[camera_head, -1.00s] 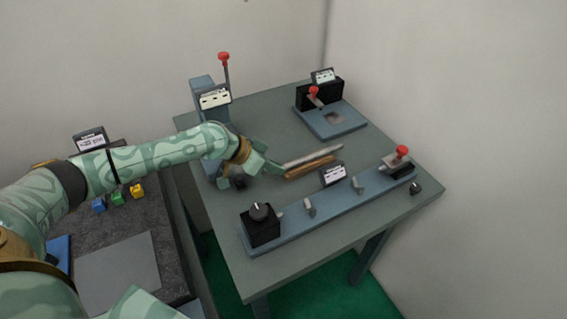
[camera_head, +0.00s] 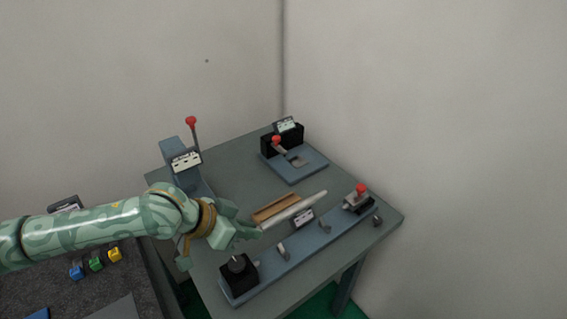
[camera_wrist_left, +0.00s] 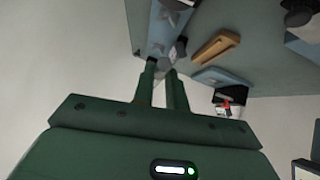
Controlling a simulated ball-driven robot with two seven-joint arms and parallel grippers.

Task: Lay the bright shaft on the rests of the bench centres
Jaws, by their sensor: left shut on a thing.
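The bright shaft (camera_head: 299,210) is a pale grey rod, held at its near left end by my left gripper (camera_head: 257,231). It slants up to the right in the head view, between the wooden holder and the bench centres. My left gripper is shut on it; its two dark green fingers also show in the wrist view (camera_wrist_left: 164,75), where the shaft is hard to make out. The bench centres (camera_head: 268,269) have a long blue base with two upright rests, the nearer (camera_head: 283,250) and the farther (camera_head: 325,224). The shaft appears above and behind the rests, apart from them. My right gripper is not in view.
A wooden holder (camera_head: 275,207) lies just behind the shaft. A small sign (camera_head: 303,217) stands behind the rests. A black headstock (camera_head: 238,281) and a red-knobbed tailstock (camera_head: 359,197) end the base. A red-knobbed fixture (camera_head: 297,164) and a tall lever device (camera_head: 187,163) stand farther back.

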